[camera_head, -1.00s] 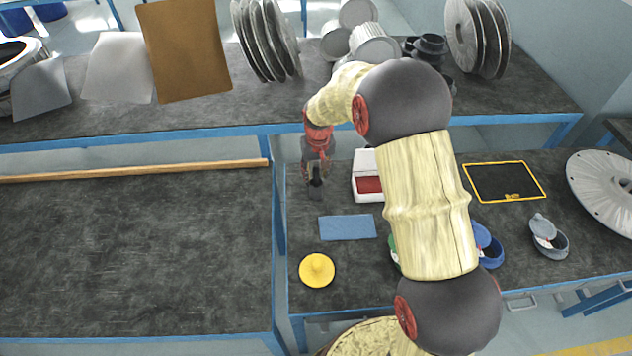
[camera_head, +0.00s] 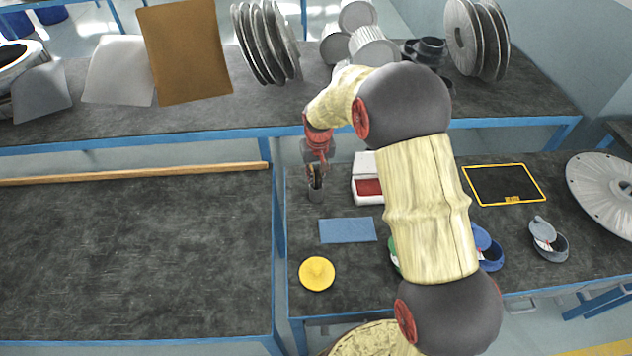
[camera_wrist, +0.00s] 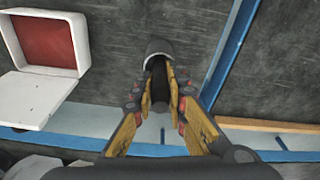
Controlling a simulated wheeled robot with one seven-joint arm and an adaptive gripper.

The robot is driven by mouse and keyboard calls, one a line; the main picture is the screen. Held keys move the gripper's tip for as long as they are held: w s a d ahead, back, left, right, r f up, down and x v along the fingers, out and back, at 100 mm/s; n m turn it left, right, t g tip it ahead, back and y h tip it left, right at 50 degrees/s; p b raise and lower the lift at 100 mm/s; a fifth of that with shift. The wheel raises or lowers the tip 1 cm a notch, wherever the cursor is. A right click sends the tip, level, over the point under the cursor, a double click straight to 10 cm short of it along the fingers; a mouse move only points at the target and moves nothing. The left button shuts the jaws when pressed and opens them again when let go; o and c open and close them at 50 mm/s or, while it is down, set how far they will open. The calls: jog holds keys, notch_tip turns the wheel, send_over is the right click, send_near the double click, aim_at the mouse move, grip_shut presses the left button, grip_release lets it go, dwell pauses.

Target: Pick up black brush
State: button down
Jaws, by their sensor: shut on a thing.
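My gripper (camera_wrist: 159,87) points down at the back left of the right bench; it also shows in the head view (camera_head: 316,181). Its yellow fingers are shut on the black brush (camera_wrist: 159,78), a dark upright shape between the fingertips. A grey cup (camera_wrist: 157,48) is just beyond the fingertips, and it also shows under my gripper in the head view (camera_head: 315,195). The brush lines up with the cup's mouth. I cannot tell how much of the brush is inside the cup. The brush is mostly hidden by the fingers in the head view.
A white box with a red inside (camera_head: 368,190) stands open close to the right of my gripper. A blue cloth (camera_head: 347,230) and a yellow lid (camera_head: 317,274) lie nearer. The raised back bench's blue edge (camera_head: 220,133) is behind. The left bench (camera_head: 130,260) is mostly bare.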

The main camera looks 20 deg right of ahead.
notch_tip(320, 180, up, 10)
jog(key=p, duration=0.2)
jog(key=shift+p, duration=0.4)
dwell(2.0)
